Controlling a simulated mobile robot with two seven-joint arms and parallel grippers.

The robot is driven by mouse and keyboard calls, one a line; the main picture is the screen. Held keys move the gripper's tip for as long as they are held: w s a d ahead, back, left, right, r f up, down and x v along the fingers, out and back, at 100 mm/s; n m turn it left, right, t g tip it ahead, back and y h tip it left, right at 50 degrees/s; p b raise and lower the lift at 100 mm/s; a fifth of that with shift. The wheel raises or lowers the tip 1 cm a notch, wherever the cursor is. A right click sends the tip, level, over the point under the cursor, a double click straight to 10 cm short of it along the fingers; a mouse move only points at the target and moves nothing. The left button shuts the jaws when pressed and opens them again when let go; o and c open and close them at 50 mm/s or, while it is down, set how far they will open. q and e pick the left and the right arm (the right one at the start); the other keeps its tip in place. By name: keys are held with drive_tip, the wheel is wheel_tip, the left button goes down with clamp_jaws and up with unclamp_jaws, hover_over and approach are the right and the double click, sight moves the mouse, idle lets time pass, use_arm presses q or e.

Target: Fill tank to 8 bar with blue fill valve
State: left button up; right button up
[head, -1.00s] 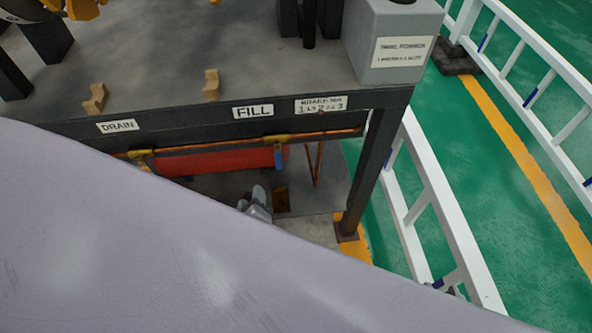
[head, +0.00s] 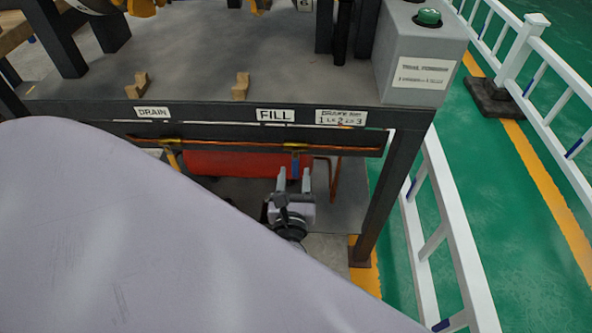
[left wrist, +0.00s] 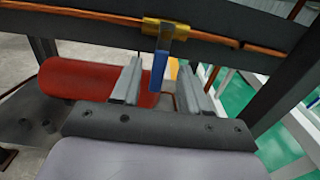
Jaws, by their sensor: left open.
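The red tank (head: 225,164) lies under the bench, below the copper pipe (head: 225,143). The blue fill valve handle (head: 295,168) hangs down from a brass valve body on that pipe, under the FILL label (head: 275,115). My left gripper (head: 294,176) is open and just in front of the handle. The tank (left wrist: 85,85) shows behind the left finger. My right gripper is not in view.
The drain valve (head: 170,158) hangs under the DRAIN label (head: 153,112) at left. A grey box with a green button (head: 429,17) stands on the bench top. The bench leg (head: 388,195) and white railing (head: 450,235) are right of my gripper.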

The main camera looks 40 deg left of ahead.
sight(295, 166)
use_arm(q)
drive_tip(key=shift+x, duration=1.45)
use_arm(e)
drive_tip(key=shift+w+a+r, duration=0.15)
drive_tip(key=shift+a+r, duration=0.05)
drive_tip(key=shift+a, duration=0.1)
use_arm(q)
clamp_jaws()
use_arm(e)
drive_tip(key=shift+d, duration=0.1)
